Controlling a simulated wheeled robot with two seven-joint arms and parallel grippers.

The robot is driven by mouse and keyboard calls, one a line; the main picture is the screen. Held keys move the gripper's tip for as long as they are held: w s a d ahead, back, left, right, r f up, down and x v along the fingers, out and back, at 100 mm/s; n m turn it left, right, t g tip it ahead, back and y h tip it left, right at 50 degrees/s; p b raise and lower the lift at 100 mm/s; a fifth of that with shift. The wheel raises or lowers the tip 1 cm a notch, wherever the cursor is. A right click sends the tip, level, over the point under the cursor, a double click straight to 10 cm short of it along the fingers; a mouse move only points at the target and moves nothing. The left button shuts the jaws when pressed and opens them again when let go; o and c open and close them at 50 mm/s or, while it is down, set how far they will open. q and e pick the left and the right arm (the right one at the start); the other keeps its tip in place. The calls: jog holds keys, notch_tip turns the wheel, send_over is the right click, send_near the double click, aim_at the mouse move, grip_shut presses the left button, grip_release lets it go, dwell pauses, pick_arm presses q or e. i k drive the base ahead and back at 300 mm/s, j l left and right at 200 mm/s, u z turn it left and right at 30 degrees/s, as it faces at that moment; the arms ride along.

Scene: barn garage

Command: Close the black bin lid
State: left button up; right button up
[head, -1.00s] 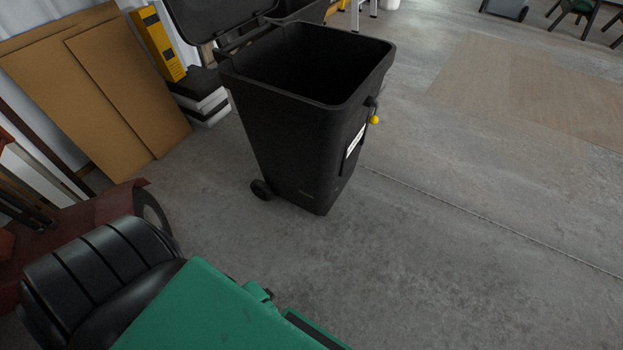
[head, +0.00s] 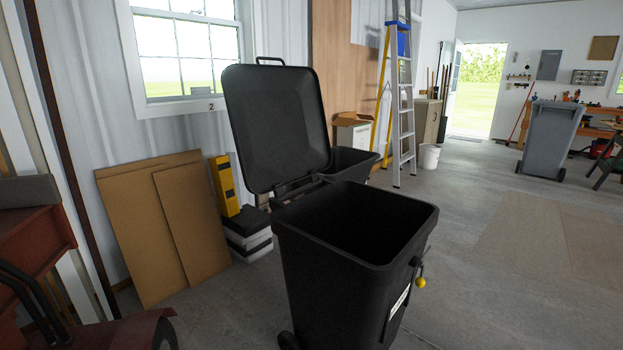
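The black bin (head: 345,290) stands upright on the concrete floor, right of the middle of the head view. Its lid (head: 277,125) is open, raised and leaning back on the hinge at the bin's left rear edge. The lid has a handle loop (head: 270,60) at its top. The bin's opening faces up and its inside looks dark. A yellow ball (head: 421,283) hangs at the bin's right side by a white label. Neither of my grippers shows in the head view.
Brown cardboard sheets (head: 165,225) lean on the wall at left. Stacked cases (head: 247,232) and another dark bin (head: 350,163) stand behind the black bin. A stepladder (head: 402,100) and a grey bin (head: 549,138) are farther back.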

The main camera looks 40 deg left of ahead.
aim_at(275, 113)
jog(key=j+u, duration=0.1)
jog(key=u, duration=0.65)
jog(key=i+j+u, duration=0.1)
jog(key=u, duration=0.3)
jog(key=i+u, duration=0.1)
jog(key=u, duration=0.25)
